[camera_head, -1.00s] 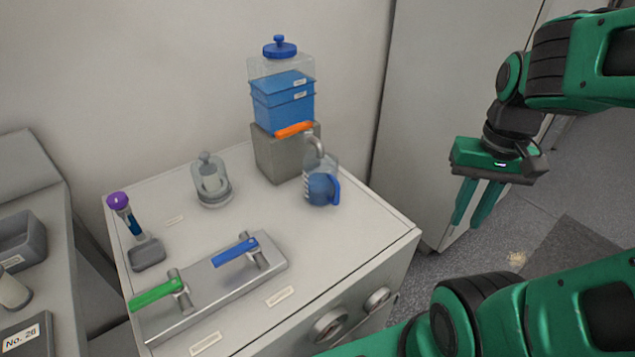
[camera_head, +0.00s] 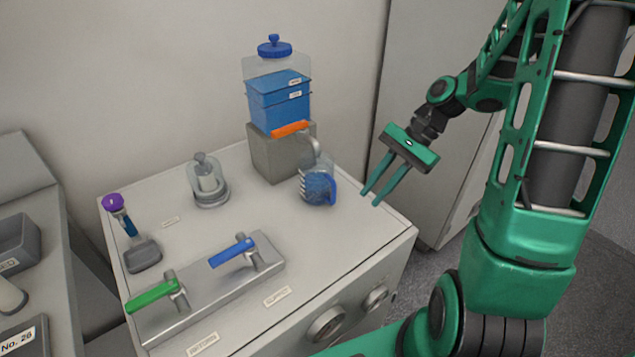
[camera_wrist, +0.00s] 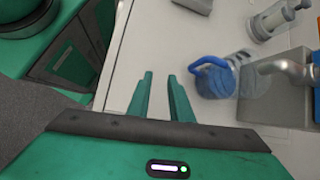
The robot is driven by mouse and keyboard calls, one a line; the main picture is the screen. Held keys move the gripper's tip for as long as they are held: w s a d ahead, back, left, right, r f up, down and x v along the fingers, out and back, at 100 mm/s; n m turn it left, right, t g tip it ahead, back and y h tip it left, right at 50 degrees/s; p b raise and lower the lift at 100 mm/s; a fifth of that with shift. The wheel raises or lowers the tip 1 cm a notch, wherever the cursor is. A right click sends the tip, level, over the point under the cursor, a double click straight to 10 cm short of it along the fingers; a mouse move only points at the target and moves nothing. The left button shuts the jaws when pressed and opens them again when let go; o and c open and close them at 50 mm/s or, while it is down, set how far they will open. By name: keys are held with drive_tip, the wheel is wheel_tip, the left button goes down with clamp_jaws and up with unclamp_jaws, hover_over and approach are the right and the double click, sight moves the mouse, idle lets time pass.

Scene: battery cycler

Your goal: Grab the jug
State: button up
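The jug (camera_head: 317,185) is clear with blue liquid and a blue handle. It stands on the white cabinet top below the spout of the blue tank. In the wrist view the jug (camera_wrist: 216,80) is right of my fingers, its blue handle turned towards them. My gripper (camera_head: 370,198) is right of the jug in the head view, apart from it, fingers pointing down and left. In the wrist view my gripper (camera_wrist: 160,74) has its two fingers apart with nothing between them.
The blue tank (camera_head: 279,100) with an orange lever (camera_head: 290,129) stands on a grey block (camera_head: 270,155) behind the jug. A glass-covered device (camera_head: 207,182) stands left. Green (camera_head: 152,296) and blue (camera_head: 232,252) valve handles are in front. The top's right edge lies near my gripper.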

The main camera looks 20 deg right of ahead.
sight(321, 183)
drive_tip(key=w+m+y, duration=0.1)
drive_tip(key=w+a+f+m+y, duration=0.1)
drive_tip(key=w+m+y, duration=0.1)
drive_tip(key=shift+w+a+f+y, duration=0.2)
drive_tip(key=shift+w+a+y, duration=0.05)
drive_tip(key=shift+a+y, duration=0.1)
drive_tip(key=shift+w+a+r+m+t+y, duration=0.1)
drive_tip(key=shift+w+a+m+t+y, duration=0.1)
drive_tip(key=shift+w+m+y, duration=0.3)
drive_tip(key=shift+w+a+r+m+t+y, duration=0.1)
drive_tip(key=shift+w+m+t+y, duration=0.15)
drive_tip(key=shift+m+y, duration=0.35)
drive_tip(key=x, duration=1)
drive_tip(key=shift+a+r, duration=0.1)
drive_tip(key=shift+a, duration=0.25)
clamp_jaws()
